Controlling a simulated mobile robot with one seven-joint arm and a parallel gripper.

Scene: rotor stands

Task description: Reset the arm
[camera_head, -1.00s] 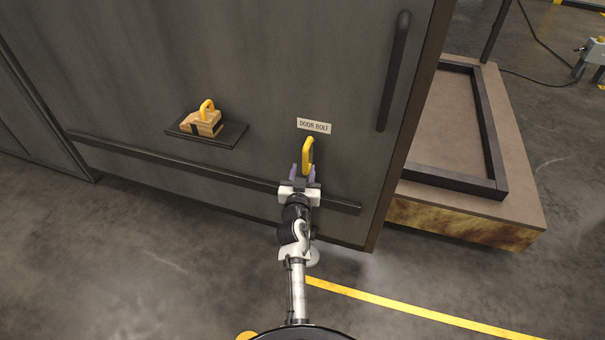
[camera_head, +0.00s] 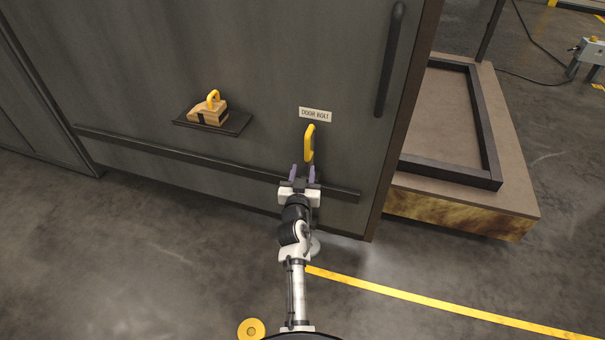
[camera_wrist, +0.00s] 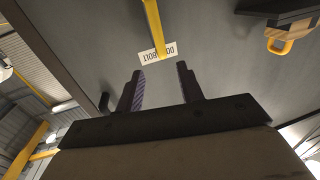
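My gripper (camera_head: 303,174) is open and empty, its two purple-grey fingers apart. It is just below the yellow door-bolt handle (camera_head: 309,143) on the dark grey door (camera_head: 270,60), and appears clear of it. In the wrist view my gripper (camera_wrist: 163,88) also shows with nothing between the fingers. There the yellow handle (camera_wrist: 153,22) lies beyond the fingertips, in front of the label. A white DOOR BOLT label (camera_head: 315,114) is fixed above the handle.
A small shelf (camera_head: 236,125) left of the handle holds a wooden block (camera_head: 206,113) with a yellow handle. A dark rail (camera_head: 180,156) crosses the door low down. A framed platform (camera_head: 450,185) stands at right. Floor in front is mostly clear, with a yellow disc (camera_head: 251,329) near my base.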

